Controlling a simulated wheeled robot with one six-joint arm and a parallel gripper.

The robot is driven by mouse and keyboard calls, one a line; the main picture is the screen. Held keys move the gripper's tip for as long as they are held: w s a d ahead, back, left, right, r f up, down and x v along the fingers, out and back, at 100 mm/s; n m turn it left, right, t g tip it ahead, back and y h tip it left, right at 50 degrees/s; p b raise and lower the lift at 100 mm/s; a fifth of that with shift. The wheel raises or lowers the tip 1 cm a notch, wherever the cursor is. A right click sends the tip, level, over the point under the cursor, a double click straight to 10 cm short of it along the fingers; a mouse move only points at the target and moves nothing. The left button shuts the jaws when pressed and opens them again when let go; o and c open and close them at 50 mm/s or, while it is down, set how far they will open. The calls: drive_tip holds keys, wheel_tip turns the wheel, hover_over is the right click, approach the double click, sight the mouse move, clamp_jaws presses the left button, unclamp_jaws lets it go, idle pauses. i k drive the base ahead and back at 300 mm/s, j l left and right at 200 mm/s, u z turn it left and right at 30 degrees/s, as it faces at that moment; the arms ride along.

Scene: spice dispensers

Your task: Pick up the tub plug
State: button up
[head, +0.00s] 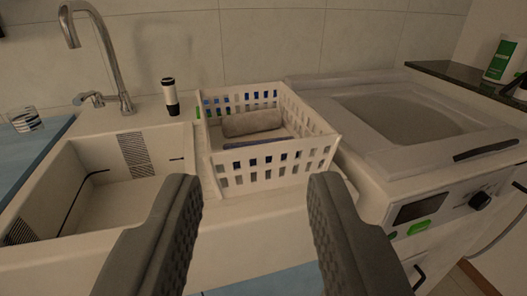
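I cannot make out a thing that is surely the tub plug. The fingers appear in front of the sink and the basket, touching neither. The sink basin (125,200) shows a dark curved line and a striped patch on its walls; its near part is partly hidden by the left finger.
A white lattice basket (270,178) holds a brown-grey roll (252,123) and a thin blue bar. A curved metal tap (112,60) rises behind the sink. A top-opening machine (370,160) stands right. A striped cup (22,120) and green-labelled container (499,62) stand at the sides.

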sight(168, 84)
drive_tip(key=i, duration=0.35)
drive_tip(key=u, duration=0.9)
